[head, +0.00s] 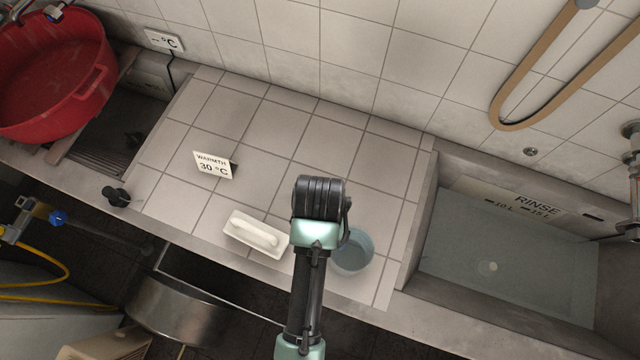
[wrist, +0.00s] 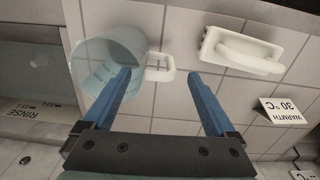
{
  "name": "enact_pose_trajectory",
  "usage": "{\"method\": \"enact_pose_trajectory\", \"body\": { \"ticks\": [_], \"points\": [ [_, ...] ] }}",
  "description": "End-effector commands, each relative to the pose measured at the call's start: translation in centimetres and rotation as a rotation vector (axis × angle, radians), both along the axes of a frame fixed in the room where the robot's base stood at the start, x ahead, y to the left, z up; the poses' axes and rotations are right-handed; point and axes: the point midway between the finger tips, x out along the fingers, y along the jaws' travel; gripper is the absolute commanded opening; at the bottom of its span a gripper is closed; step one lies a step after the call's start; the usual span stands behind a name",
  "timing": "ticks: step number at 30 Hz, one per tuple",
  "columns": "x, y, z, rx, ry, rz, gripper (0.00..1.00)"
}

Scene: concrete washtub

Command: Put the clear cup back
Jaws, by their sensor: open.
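The clear cup (head: 352,252) is a bluish see-through measuring jug on the tiled counter near its front edge, partly hidden by my arm in the head view. In the wrist view the cup (wrist: 108,62) is at upper left, with its pale handle (wrist: 160,67) pointing right. My gripper (wrist: 160,75) is open, with its two blue fingers apart and the handle showing between their tips. The left finger overlaps the cup's wall in the picture; I cannot tell whether it touches. Nothing is held. The fingers are hidden behind my arm in the head view.
A white block with a handle (head: 255,233) lies left of the cup. A warmth sign (head: 213,164) stands behind it. The rinse basin (head: 500,262) is sunk at the right, and a red tub (head: 55,80) stands at far left. The back middle tiles are clear.

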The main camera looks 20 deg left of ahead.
Motion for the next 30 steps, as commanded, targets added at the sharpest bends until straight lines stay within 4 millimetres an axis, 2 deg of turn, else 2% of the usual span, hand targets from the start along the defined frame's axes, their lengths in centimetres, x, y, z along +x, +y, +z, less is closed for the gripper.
{"method": "enact_pose_trajectory", "body": {
  "ticks": [1, 6, 14, 17, 19, 20, 21, 23, 24, 25, 26, 27, 29, 30],
  "points": [
    [0.1, 0.0, 1.2, 0.001, -0.005, 0.0, 0.91],
    [0.1, 0.1, 3.6, 0.0, -0.003, 0.0, 0.91],
    [0.2, 0.1, 4.9, 0.001, -0.008, 0.0, 0.91],
    [2.4, 0.3, 6.1, 0.021, -0.089, -0.002, 0.91],
    [5.7, 0.6, 8.5, 0.049, -0.22, -0.003, 0.91],
    [7.5, 0.8, 9.9, 0.063, -0.292, -0.004, 0.91],
    [10.1, 0.8, 12.3, 0.082, -0.405, -0.006, 0.91],
    [14.0, 0.8, 16.9, 0.11, -0.592, -0.007, 0.91],
    [16.3, 0.6, 20.4, 0.124, -0.722, -0.008, 0.91],
    [17.8, 0.4, 23.1, 0.134, -0.817, -0.009, 0.91],
    [19.1, 0.2, 25.9, 0.141, -0.912, -0.01, 0.91],
    [20.4, -0.2, 29.8, 0.146, -1.038, -0.01, 0.91],
    [21.7, -1.0, 35.8, 0.152, -1.226, -0.011, 0.91],
    [22.0, -1.6, 39.8, 0.151, -1.35, -0.011, 0.91]
  ]
}}
